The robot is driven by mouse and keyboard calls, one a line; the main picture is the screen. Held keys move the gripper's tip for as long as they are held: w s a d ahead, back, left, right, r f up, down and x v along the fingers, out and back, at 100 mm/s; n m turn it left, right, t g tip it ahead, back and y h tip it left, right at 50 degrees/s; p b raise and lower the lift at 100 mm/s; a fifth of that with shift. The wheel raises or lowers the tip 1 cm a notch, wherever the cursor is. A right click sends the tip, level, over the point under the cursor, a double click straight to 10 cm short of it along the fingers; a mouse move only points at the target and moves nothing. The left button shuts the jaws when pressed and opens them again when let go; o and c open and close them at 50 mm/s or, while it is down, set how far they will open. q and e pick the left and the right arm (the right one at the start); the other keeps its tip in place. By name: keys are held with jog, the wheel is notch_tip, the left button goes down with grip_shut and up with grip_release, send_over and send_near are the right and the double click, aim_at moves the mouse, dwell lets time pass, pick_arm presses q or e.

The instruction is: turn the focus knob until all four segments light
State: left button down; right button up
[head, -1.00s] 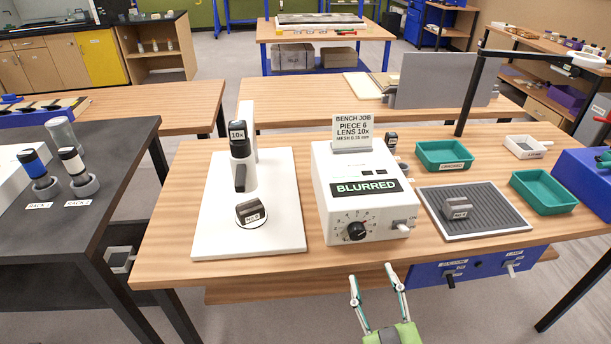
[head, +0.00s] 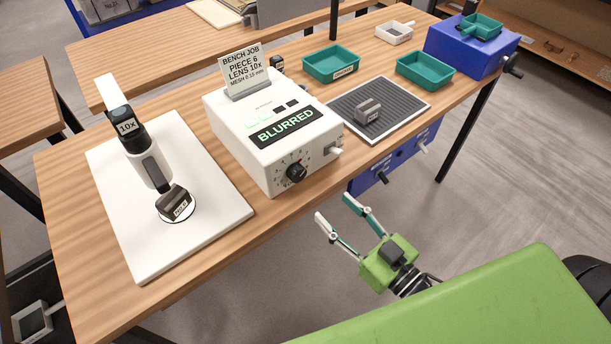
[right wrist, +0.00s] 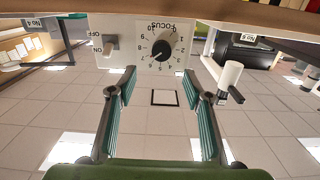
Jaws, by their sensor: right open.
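The black focus knob (head: 296,172) is on the front of a white box (head: 238,140). Its display (head: 286,127) reads BLURRED; above it two segments look lit green and two dark. In the right wrist view, which shows the dial upside down, the knob (right wrist: 162,48) has its white pointer towards the picture's lower left. My right gripper (head: 333,206) is open and empty, in front of the box and off the table edge. In the right wrist view its fingertips (right wrist: 160,74) lie apart on either side below the knob, not touching it. My left gripper is not in view.
A switch (head: 333,150) sits beside the knob. Left is a 10x scope (head: 148,165) on a white base (head: 215,225), with a dark piece (head: 175,203) under it. Right are a ribbed mat (head: 345,106) and green trays (head: 332,64). The floor before the box is clear.

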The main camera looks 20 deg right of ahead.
aim_at(300, 176)
jog(key=p+x, duration=0.2)
jog(key=x, duration=0.8)
jog(key=shift+w+a, duration=0.15)
jog(key=shift+a, duration=0.05)
jog(key=shift+w+a, duration=0.2)
jog(key=shift+w, duration=0.25)
jog(key=c, duration=0.9)
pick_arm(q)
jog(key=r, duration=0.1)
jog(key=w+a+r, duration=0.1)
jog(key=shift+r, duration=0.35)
pick_arm(e)
jog(key=shift+c, duration=1.1)
